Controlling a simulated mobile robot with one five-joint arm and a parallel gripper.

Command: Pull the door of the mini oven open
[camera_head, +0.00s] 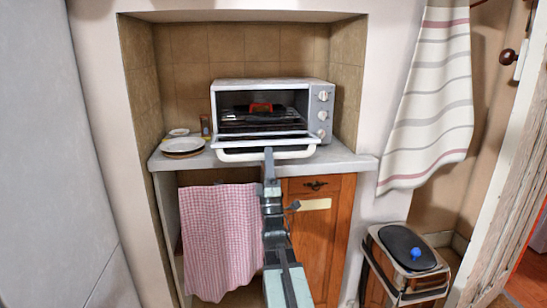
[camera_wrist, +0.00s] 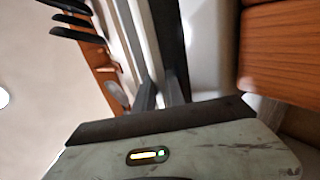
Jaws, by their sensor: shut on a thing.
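The mini oven (camera_head: 224,88) stands on the counter in the tiled niche, with several knobs on its right side. Its door (camera_head: 237,155) is folded down and open, lying low in front of the oven. A rack and a small red-orange item (camera_head: 261,107) show inside the oven. My gripper (camera_head: 268,152) is at the front of the door, right of its middle, shut on the light door handle. In the wrist view my gripper's fingers (camera_wrist: 160,97) close around a pale bar, the door handle; the view is tilted.
Plates (camera_head: 183,145) and a small jar (camera_head: 205,127) stand left of the oven on the counter (camera_head: 345,160). A checked cloth (camera_head: 218,235) and a wooden cabinet (camera_head: 325,235) are below. A bin (camera_head: 405,250) with a blue item stands at right.

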